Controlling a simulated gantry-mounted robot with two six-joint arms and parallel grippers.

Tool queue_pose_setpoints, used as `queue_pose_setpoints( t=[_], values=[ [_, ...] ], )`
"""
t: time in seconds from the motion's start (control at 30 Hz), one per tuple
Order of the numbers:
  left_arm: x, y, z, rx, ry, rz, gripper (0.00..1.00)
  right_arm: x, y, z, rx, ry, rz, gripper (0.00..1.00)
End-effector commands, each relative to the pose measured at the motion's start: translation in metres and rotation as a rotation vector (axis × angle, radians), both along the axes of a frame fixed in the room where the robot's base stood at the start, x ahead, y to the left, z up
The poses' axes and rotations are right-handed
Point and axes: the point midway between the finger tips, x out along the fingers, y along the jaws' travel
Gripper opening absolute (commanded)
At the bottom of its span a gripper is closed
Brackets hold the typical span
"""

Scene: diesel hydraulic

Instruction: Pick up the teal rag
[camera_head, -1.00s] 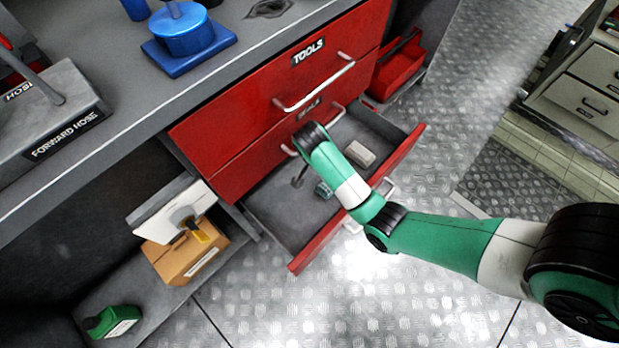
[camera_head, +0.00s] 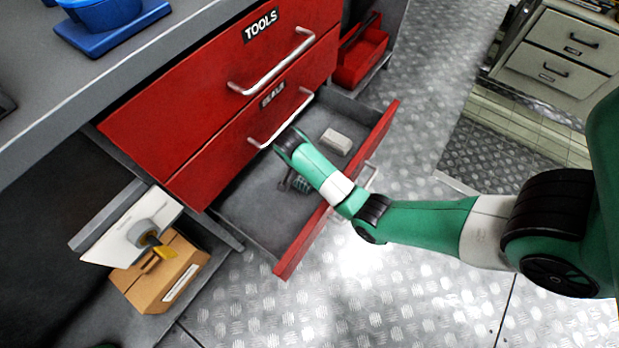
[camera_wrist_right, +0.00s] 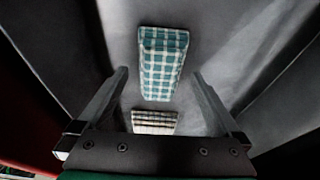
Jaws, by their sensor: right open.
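The teal rag (camera_wrist_right: 163,62) is a folded teal-and-white checked cloth lying on the grey floor of the open red drawer. Nothing shows gripped; I cannot tell the height above the rag. In the head view my forearm mostly hides this gripper. My left gripper is in neither view.
A brown-and-white checked cloth (camera_wrist_right: 155,122) lies near the rag. A pale block-like item (camera_head: 336,141) lies in the drawer's back right. The drawer's red front (camera_head: 335,195) and the closed TOOLS drawer (camera_head: 240,80) border the space. A cardboard box (camera_head: 160,275) stands lower left.

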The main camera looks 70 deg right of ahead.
Motion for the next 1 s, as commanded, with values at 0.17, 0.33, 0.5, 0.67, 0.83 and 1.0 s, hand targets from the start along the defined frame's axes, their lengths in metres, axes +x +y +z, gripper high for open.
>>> queue_pose_setpoints(
  t=[0.17,0.33,0.5,0.67,0.83,1.0],
  values=[
    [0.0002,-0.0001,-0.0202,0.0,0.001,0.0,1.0,-0.0015,-0.0065,-0.0258,0.0,-0.001,0.0,1.0],
    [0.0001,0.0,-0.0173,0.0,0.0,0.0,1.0,-0.0013,-0.0064,-0.0232,0.0,-0.001,0.0,1.0],
    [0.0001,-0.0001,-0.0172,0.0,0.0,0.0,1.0,-0.0012,-0.0064,-0.0231,0.0,-0.002,0.001,0.71],
    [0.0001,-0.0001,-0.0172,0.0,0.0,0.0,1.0,-0.0012,-0.0064,-0.0231,0.0,-0.002,0.001,0.42],
    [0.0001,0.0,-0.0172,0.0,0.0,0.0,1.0,-0.0011,-0.0064,-0.023,0.0,-0.002,0.001,0.12],
    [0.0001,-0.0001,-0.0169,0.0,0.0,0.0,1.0,-0.0011,-0.0064,-0.0226,0.0,-0.002,0.001,0.12]
  ],
)
